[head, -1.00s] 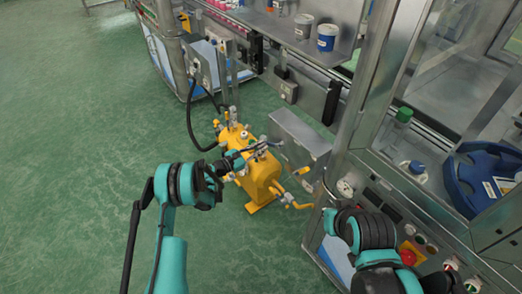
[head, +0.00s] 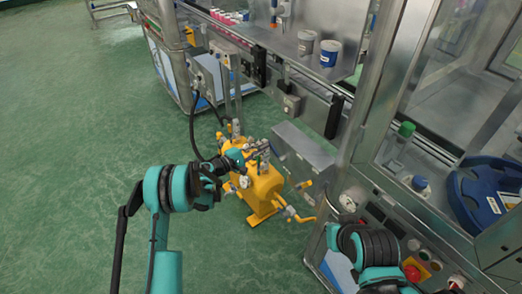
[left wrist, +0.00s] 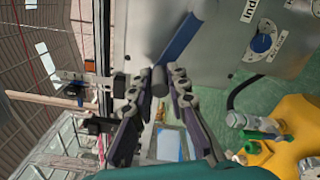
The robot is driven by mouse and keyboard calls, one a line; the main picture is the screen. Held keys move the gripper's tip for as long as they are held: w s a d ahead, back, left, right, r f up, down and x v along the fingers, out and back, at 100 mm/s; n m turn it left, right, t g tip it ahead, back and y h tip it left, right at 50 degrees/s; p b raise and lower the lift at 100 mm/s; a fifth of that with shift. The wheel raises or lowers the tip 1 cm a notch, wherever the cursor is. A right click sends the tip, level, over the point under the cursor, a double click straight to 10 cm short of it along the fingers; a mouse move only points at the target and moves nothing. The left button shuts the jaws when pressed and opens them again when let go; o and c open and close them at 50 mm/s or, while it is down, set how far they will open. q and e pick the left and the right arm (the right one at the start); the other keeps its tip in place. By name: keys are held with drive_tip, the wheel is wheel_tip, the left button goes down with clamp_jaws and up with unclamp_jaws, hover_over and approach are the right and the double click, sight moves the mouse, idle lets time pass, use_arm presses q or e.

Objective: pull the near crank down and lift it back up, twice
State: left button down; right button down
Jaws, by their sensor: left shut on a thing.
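The near crank (left wrist: 181,40) shows in the left wrist view as a blue lever with a dark grey end piece. My left gripper (left wrist: 159,92) has its two dark fingers on either side of that end piece and is shut on it. In the head view my left gripper (head: 238,160) is above and beside the yellow unit (head: 263,188), in front of a grey panel. The crank is too small and too covered by the hand to make out there. My right arm shows at the lower right of the head view, but its gripper does not.
A blue knob (left wrist: 261,43) sits on the grey panel beside the crank. Yellow handles (head: 295,213) stick out to the right of the yellow unit. A red button (head: 411,272) is on the console at right. Green floor at left is clear.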

use_arm(q)
drive_tip(key=m, duration=0.1)
drive_tip(key=r+m, duration=0.1)
drive_tip(key=s+r+m, duration=0.1)
drive_tip(key=shift+d, duration=0.35)
drive_tip(key=shift+s+d+r, duration=0.2)
drive_tip(key=shift+r, duration=0.15)
drive_tip(key=shift+s+r, duration=0.1)
drive_tip(key=c, duration=1.5)
unclamp_jaws()
drive_tip(key=shift+o, duration=0.2)
drive_tip(key=v, duration=1.2)
